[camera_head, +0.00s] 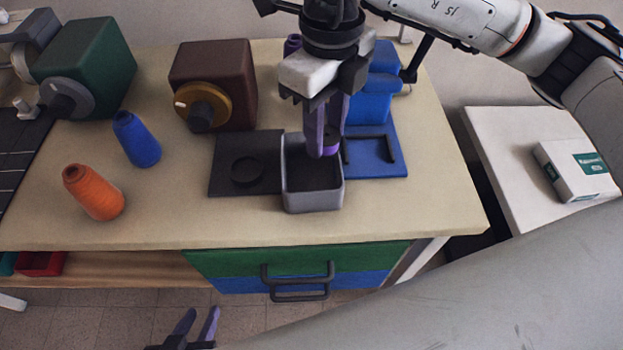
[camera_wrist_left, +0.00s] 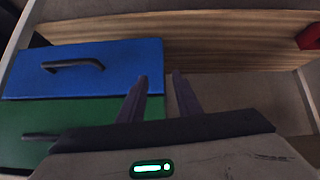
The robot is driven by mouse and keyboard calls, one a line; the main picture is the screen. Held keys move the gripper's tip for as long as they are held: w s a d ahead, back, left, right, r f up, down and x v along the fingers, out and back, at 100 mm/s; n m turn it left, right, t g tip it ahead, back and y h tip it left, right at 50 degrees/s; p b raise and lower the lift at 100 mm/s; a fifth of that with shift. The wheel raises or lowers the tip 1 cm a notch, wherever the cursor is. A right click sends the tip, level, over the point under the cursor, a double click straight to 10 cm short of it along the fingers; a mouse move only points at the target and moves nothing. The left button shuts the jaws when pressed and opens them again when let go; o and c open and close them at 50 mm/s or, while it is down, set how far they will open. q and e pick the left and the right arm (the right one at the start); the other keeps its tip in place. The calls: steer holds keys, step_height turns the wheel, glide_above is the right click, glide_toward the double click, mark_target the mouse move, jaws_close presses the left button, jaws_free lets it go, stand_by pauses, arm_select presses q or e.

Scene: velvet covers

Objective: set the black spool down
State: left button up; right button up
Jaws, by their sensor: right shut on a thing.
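My right gripper (camera_head: 325,145) points down over the grey open-topped tray (camera_head: 315,201), which has a dark inside. I cannot tell whether that thing touches the tray floor. No clearly black spool shows. My left gripper (camera_head: 198,326) is low in front of the table, open and empty; its parted fingers also show in the left wrist view (camera_wrist_left: 160,95).
A black plate (camera_head: 228,180) and blue base (camera_head: 380,170) flank the tray. Brown (camera_head: 225,75), green (camera_head: 90,65) and blue (camera_head: 372,98) machines stand behind. Drawers (camera_head: 230,265) sit below.

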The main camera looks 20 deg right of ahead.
mark_target(312, 180)
steer(key=m, duration=0.3)
steer(key=a+m, duration=0.1)
steer(key=shift+w+a+r+m, duration=0.1)
steer(key=shift+w+r+m, duration=0.05)
steer(key=shift+w+m, duration=0.15)
steer(key=shift+w+a+f+m, duration=0.1)
steer(key=shift+f+m, duration=0.6)
steer(key=shift+f, duration=0.95)
steer(key=shift+s+a+f+m, duration=0.15)
steer(key=shift+f+m, duration=0.55)
steer(key=shift+f, duration=1)
steer(key=shift+w+a+f+m, duration=0.15)
steer(key=shift+f+m, duration=0.55)
steer(key=shift+f, duration=0.95)
steer(key=o, duration=0.7)
steer(key=shift+o, duration=0.5)
steer(key=shift+r, duration=0.3)
step_height(312, 180, up, 12)
steer(key=shift+f, duration=0.15)
